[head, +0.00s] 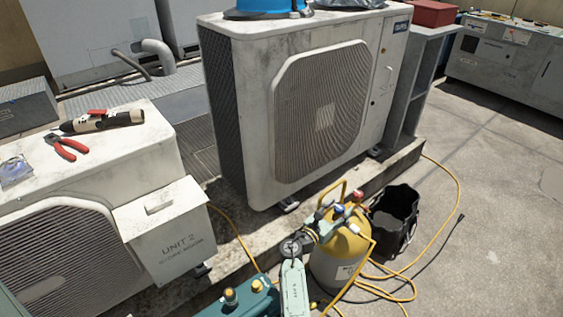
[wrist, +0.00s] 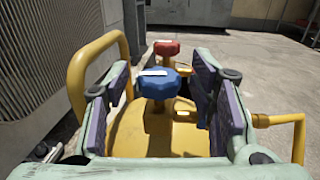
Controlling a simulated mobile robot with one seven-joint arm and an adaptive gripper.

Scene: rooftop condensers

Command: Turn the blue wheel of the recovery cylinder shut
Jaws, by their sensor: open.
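The recovery cylinder (head: 338,262) stands on the roof floor, grey below with a yellow top that also fills the middle of the wrist view (wrist: 150,132). Its blue wheel (head: 339,209) sits on a stem on top; in the wrist view the blue wheel (wrist: 158,86) has a white bar mark lying crosswise. A red wheel (wrist: 166,48) is behind it. My gripper (wrist: 161,70) is open, with its purple-padded fingers left and right of the blue wheel and visible gaps on both sides. In the head view my gripper (head: 318,229) is at the cylinder's top left.
A yellow handle (wrist: 88,62) rises left of the wheels. A yellow hose (head: 405,272) loops over the floor, and a black bucket (head: 396,215) stands right of the cylinder. A large condenser (head: 235,110) stands behind. A lower unit (head: 150,160) holds red pliers (head: 66,146). Open floor lies right.

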